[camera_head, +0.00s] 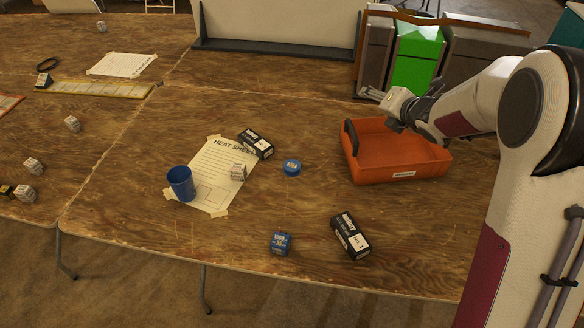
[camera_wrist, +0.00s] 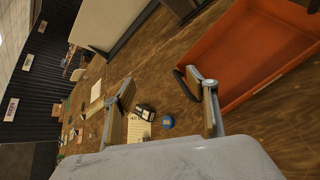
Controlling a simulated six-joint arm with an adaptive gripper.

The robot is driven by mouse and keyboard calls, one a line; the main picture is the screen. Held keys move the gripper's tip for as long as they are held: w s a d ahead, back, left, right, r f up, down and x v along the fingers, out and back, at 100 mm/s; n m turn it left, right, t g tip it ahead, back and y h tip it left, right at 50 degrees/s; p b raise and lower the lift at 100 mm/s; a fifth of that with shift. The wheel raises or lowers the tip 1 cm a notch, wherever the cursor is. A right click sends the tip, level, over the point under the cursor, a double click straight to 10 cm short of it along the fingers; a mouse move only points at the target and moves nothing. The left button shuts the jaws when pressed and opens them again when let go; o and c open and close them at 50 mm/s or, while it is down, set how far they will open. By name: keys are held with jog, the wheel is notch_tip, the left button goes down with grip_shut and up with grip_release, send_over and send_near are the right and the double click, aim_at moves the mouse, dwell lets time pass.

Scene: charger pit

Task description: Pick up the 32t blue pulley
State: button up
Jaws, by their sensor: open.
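A small round blue piece (camera_head: 292,167), which looks like the blue pulley, lies on the wooden table just right of the paper sheet in the head view. It also shows between my fingers, farther off, in the wrist view (camera_wrist: 168,122). Its label is too small to read. My gripper (camera_head: 376,99) is above the far left part of the orange tray, up and to the right of the blue piece and well apart from it. In the wrist view my gripper (camera_wrist: 163,92) has its two fingers spread with nothing between them.
The orange tray (camera_head: 356,163) looks empty. A black box (camera_head: 256,143), a white cube (camera_head: 238,172) and a blue cup (camera_head: 181,183) are at the heat sheet (camera_head: 205,160). A blue box (camera_head: 281,243) and another black box (camera_head: 350,236) lie near the front. Bare table surrounds the blue piece.

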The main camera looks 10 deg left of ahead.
jog(key=w+a+f+n+g+y, duration=0.1)
jog(key=a+f+n+y, duration=0.1)
jog(key=a+f+n, duration=0.4)
jog(key=n+g+y, duration=0.4)
jog(key=n+y, duration=0.2)
jog(key=n, duration=0.4)
send_near(299, 168)
jog(key=shift+w+d+r, duration=0.1)
jog(key=shift+d+r, duration=0.05)
jog(key=shift+r, duration=0.4)
jog(key=shift+s+d+f+n, duration=0.2)
jog(key=shift+d+f+n, duration=0.1)
jog(key=shift+n, duration=0.2)
jog(key=shift+a+g, duration=0.15)
jog(key=shift+g, duration=0.15)
jog(key=shift+x, duration=3.3)
